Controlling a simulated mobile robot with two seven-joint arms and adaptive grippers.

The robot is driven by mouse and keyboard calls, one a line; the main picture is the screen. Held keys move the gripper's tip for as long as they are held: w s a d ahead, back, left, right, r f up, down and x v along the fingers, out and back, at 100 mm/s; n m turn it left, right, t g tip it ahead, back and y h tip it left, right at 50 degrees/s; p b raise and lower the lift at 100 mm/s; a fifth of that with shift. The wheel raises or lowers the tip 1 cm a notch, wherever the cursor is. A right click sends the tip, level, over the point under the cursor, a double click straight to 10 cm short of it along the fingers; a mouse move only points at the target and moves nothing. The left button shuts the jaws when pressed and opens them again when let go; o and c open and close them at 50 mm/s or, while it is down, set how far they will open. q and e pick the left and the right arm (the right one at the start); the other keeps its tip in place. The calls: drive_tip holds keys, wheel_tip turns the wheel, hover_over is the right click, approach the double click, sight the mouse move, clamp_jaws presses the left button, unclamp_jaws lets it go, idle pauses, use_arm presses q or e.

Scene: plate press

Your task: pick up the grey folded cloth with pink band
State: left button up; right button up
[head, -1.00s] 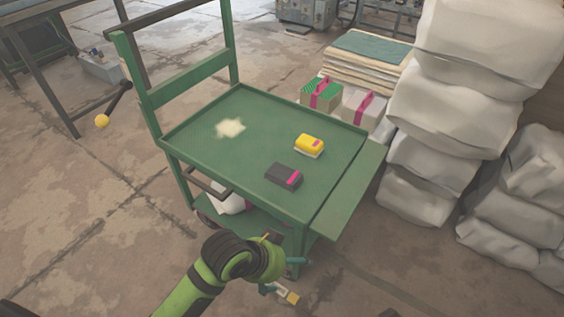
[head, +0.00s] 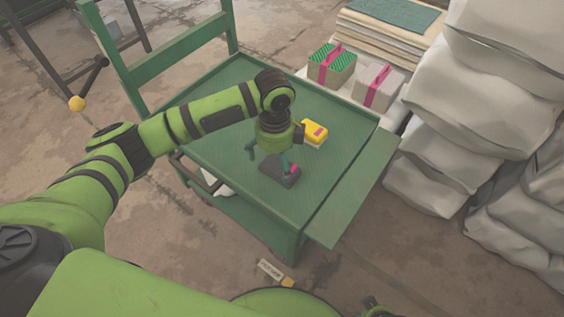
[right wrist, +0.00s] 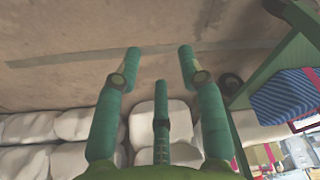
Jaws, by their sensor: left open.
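The dark grey folded cloth with a pink band (head: 277,174) lies on the green cart's tray (head: 330,185), near its front side. My left gripper (head: 268,160) is open and points down right over the cloth. Its fingers cover part of the cloth, and I cannot tell whether they touch it. The pink band shows beside one finger. My right gripper (right wrist: 160,62) is open and empty in the right wrist view, with its fingers spread apart, away from the cloth.
A yellow folded cloth (head: 315,132) lies just behind my left gripper. Green (head: 331,64) and grey (head: 378,87) banded bundles stand beyond the tray. White sacks (head: 440,150) are stacked at right. A blue striped box (right wrist: 290,97) shows in the right wrist view.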

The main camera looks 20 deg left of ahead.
sight(277, 170)
use_arm(q)
wheel_tip(277, 170, down, 5)
drive_tip(key=shift+w+r+b, duration=0.1)
drive_tip(key=shift+w+b, duration=0.05)
drive_tip(key=shift+b, duration=0.55)
drive_tip(key=shift+f, duration=0.3)
use_arm(e)
drive_tip(key=r, duration=0.1)
drive_tip(key=w+r, duration=0.1)
drive_tip(key=shift+a+r, duration=0.15)
drive_tip(key=shift+r, duration=0.15)
use_arm(q)
drive_tip(key=shift+c, duration=0.4)
drive_tip(key=c, duration=0.9)
drive_tip(key=shift+r, duration=0.1)
